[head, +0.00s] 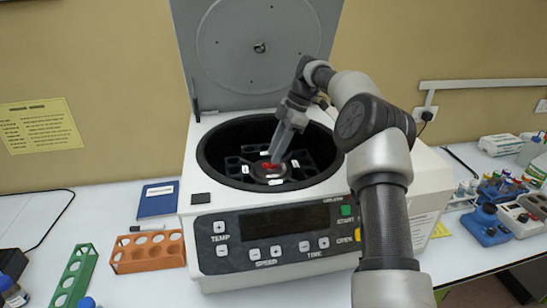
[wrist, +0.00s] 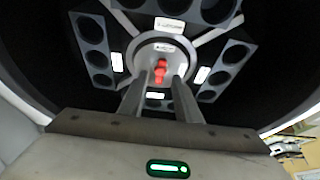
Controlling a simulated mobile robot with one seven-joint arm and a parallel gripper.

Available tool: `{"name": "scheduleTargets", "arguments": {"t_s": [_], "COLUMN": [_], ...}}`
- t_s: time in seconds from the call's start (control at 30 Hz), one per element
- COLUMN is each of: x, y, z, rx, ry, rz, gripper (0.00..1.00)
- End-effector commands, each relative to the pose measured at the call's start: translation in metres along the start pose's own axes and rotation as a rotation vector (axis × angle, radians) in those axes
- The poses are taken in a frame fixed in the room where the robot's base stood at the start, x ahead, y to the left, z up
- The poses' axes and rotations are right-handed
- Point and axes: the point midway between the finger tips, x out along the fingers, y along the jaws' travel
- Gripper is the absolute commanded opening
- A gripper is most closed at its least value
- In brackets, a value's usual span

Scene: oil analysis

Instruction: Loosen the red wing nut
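The red wing nut (head: 268,166) sits at the centre of the rotor inside the open centrifuge (head: 197,180). In the wrist view the red wing nut (wrist: 160,70) stands on the round pale hub (wrist: 145,50), just beyond my fingertips and between their lines. My gripper (head: 277,156) reaches down into the bowl from above. In the wrist view my gripper (wrist: 160,82) has its two fingers apart, with a gap on either side of the nut. No contact with the nut shows. Fingertip depth relative to the nut is hard to tell.
The rotor's black buckets (wrist: 95,45) surround the hub, and the bowl wall encloses my gripper. The raised lid (head: 260,45) stands behind. An orange rack (head: 148,252), a green rack (head: 75,278) and a blue notebook (head: 158,199) lie to the left. Blue racks and bottles stand at right.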

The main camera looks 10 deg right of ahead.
Motion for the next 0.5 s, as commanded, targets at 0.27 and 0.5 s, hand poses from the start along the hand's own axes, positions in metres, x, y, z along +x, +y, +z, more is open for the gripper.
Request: {"name": "scheduleTargets", "arguments": {"t_s": [0.27, 0.5], "x": [-0.041, -0.049], "y": [0.001, 0.0], "z": [0.0, 0.0], "rx": [-0.001, 0.0], "ry": [0.0, 0.0], "rz": [0.002, -0.001], "gripper": [0.3, 0.3]}}
